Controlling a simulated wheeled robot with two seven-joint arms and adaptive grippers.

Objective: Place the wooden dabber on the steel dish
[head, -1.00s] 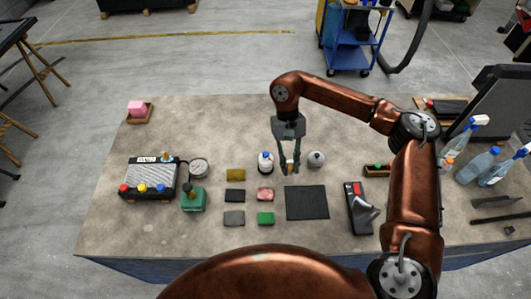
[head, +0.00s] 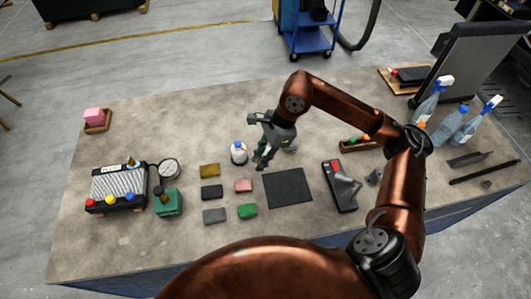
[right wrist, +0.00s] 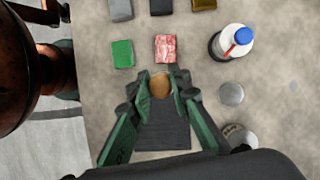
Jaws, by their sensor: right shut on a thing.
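My right gripper (head: 262,164) is shut on the wooden dabber. In the right wrist view the dabber shows as a round brown end (right wrist: 160,86) between the two green fingertips. In the head view the fingers hide it. A plain round grey disc, which looks like the steel dish (right wrist: 231,93), lies on the table to the right of the fingers in the wrist view, apart from the dabber. The arm hides the dish in the head view. I cannot tell the dabber's height above the table. My left gripper is not in view.
A white bottle with a blue cap (right wrist: 232,41) stands beside the dish, and a round pot (right wrist: 242,138) is on its other side. A black mat (head: 289,188) lies near the gripper. Several coloured blocks, including a red one (right wrist: 166,48), lie close by.

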